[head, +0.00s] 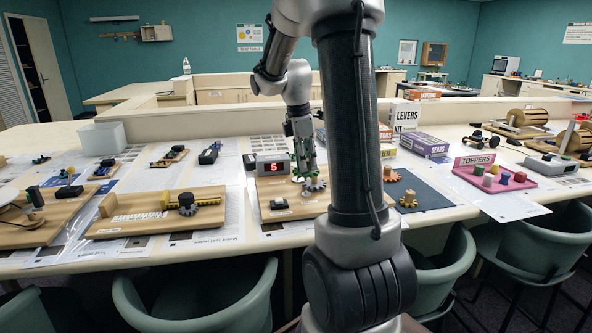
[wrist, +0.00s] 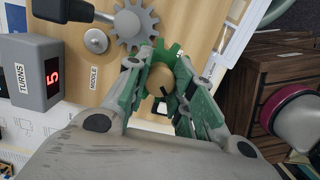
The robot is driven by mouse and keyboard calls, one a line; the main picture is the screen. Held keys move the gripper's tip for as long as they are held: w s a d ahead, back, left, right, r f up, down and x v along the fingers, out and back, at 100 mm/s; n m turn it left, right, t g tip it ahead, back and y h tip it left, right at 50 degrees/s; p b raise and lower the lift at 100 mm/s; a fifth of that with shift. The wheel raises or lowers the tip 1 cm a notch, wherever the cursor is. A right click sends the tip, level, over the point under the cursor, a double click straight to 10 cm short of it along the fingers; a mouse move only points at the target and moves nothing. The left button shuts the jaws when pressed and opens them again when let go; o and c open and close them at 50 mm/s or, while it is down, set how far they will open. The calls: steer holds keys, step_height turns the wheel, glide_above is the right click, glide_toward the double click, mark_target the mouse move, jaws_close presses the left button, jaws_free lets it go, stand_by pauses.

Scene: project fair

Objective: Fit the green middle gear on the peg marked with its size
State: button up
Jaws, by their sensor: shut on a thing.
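My gripper (wrist: 163,92) is shut on the green gear (wrist: 167,52), with the gear's tan round hub (wrist: 161,80) between the fingers. A round metal piece (wrist: 96,40) is on the board near the label MIDDLE (wrist: 94,78). The underside of the green gear and any peg below it are hidden.
A counter box (wrist: 40,72) marked TURNS shows 5 beside the board. A black crank handle (wrist: 62,9) lies near the grey gear. Chairs (head: 195,302) line the table's front.

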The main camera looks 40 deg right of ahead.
steer(key=w+d, duration=0.1)
steer(key=w, duration=0.2)
steer(key=w+d, duration=0.2)
steer(key=w, duration=0.1)
steer(key=w+d+f, duration=0.1)
steer(key=w+d, duration=0.1)
steer(key=w, duration=0.2)
steer(key=shift+f, duration=0.1)
steer(key=shift+a+f, duration=0.1)
steer(key=shift+f, duration=2.8)
steer(key=shift+f, duration=0.1)
steer(key=o, duration=1)
